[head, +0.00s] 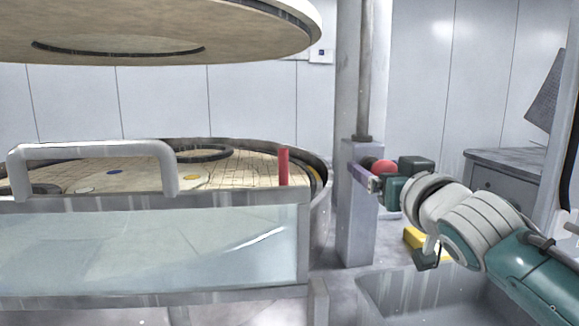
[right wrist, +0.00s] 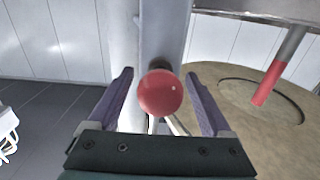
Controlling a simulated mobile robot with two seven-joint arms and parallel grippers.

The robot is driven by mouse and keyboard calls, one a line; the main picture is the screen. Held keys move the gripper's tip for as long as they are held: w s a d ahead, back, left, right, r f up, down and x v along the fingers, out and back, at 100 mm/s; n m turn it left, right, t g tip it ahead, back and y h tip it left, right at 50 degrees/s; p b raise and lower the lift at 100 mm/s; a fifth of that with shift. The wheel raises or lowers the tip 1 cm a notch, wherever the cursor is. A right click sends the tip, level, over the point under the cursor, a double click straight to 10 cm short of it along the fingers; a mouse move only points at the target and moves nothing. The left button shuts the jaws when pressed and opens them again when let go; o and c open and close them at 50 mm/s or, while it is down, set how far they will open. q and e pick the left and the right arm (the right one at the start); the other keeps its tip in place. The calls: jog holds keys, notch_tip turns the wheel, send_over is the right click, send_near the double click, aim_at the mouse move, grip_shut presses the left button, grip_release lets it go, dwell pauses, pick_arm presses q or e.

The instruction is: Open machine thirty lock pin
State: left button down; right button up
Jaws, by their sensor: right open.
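The lock pin shows as a red ball knob (right wrist: 160,93) in the right wrist view, in front of a grey post. In the head view the red knob (head: 384,167) is partly hidden at my right gripper, beside the grey column (head: 358,205). My right gripper (head: 366,180) is open, with its purple fingers on either side of the knob. In the right wrist view the gripper (right wrist: 160,100) has visible gaps between the knob and both fingers. My left gripper is not in view.
A round lower platen (head: 240,165) stands behind a clear guard with a grey handle (head: 95,150). A large upper platen (head: 150,35) hangs above. A red rod (head: 283,167) stands near the guard's right end. A grey cabinet (head: 505,160) is at the right.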

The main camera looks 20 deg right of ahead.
grip_shut()
dwell(0.5)
dwell(0.3)
